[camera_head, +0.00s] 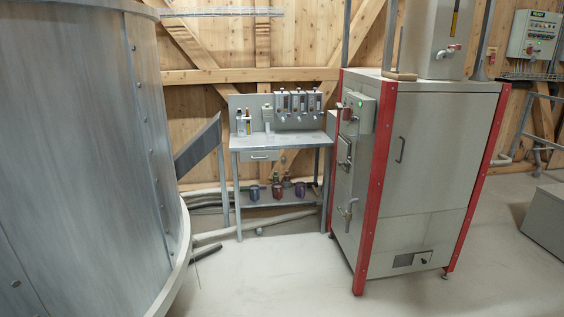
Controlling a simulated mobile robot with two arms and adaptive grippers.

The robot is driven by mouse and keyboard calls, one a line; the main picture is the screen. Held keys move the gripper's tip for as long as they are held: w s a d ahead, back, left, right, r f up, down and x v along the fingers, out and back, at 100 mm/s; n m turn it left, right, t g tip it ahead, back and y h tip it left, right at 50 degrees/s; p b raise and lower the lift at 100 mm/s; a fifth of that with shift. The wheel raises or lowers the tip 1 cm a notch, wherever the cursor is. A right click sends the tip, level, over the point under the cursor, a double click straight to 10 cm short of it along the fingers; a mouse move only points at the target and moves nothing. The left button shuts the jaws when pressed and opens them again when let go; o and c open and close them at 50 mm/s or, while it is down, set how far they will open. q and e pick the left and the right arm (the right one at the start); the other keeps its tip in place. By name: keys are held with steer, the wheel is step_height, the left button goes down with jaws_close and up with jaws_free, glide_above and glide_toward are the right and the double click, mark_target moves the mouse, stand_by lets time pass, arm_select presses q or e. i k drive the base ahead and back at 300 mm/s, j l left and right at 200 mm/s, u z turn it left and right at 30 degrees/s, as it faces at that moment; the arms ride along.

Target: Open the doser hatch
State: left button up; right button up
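A grey metal cabinet (432,172) with red corner posts stands right of centre. It may be the doser, but no label that I can read says so. Its front has a large upper panel with a dark vertical handle (400,149), which looks closed. A lower panel carries a small dark vent and a round knob (423,261). I cannot tell which part is the hatch. Neither gripper shows.
A large grey cylindrical tank (80,150) fills the left. A metal workbench (275,145) with bottles and dispensers stands at the back wall, with pipes on the floor below. A grey box (545,222) sits at the right edge. The floor (270,275) in front is clear.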

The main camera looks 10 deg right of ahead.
mark_target(439, 140)
steer(key=i+l+z, duration=0.1)
steer(key=i+z, duration=0.3)
steer(key=i, duration=0.45)
steer(key=i+j+z, duration=0.2)
steer(key=i+z, duration=0.2)
steer(key=i, duration=0.4)
steer(key=i+l+u, duration=0.15)
steer(key=i+l, duration=0.15)
steer(key=i+l+u, duration=0.35)
steer(key=i+l, duration=0.15)
steer(key=l, duration=0.25)
steer(key=i+l+u, duration=0.15)
steer(key=l, duration=0.3)
steer(key=i+l+u, duration=0.2)
steer(key=l, duration=0.25)
steer(key=i, duration=0.1)
